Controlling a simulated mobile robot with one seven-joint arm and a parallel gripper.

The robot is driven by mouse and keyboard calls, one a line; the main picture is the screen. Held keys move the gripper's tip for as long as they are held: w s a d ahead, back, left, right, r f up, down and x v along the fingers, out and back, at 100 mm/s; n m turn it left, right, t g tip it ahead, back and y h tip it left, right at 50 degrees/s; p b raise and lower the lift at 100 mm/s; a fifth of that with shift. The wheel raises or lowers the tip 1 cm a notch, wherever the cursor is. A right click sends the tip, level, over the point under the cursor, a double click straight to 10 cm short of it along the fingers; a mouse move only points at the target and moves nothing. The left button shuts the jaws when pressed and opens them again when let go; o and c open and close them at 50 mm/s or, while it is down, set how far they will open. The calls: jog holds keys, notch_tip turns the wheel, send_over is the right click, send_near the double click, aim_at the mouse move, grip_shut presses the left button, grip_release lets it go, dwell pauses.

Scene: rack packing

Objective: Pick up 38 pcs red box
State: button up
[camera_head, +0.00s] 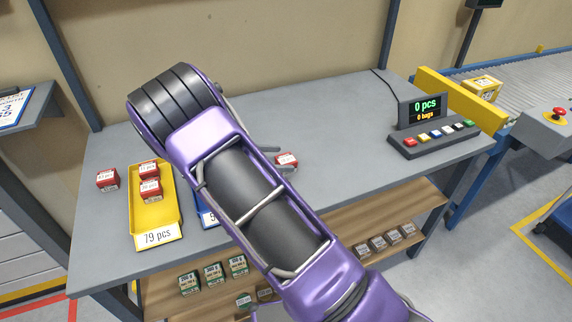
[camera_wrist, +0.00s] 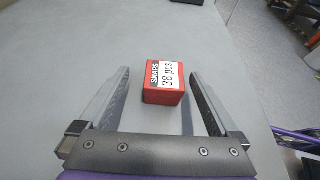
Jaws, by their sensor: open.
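The red box labelled 38 pcs (camera_wrist: 163,82) stands on the grey table top between and just ahead of my gripper's fingers in the wrist view. In the head view a red box (camera_head: 286,159) shows just right of my arm, probably the same one. My gripper (camera_wrist: 158,78) is open and empty, with a finger on each side of the box and a gap on both sides. In the head view my arm hides most of the gripper.
A yellow tray (camera_head: 155,213) marked 79 pcs holds several red boxes, with another red box (camera_head: 107,179) to its left. A blue tray (camera_head: 208,217) is partly hidden by my arm. A display with buttons (camera_head: 433,134) stands at the right. A lower shelf (camera_head: 335,247) holds small boxes.

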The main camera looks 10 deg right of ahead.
aim_at(293, 160)
jog(key=x, duration=0.5)
jog(key=shift+s+d+b, duration=0.1)
jog(key=shift+s+b, duration=0.15)
jog(key=shift+b, duration=0.05)
jog(key=c, duration=1.5)
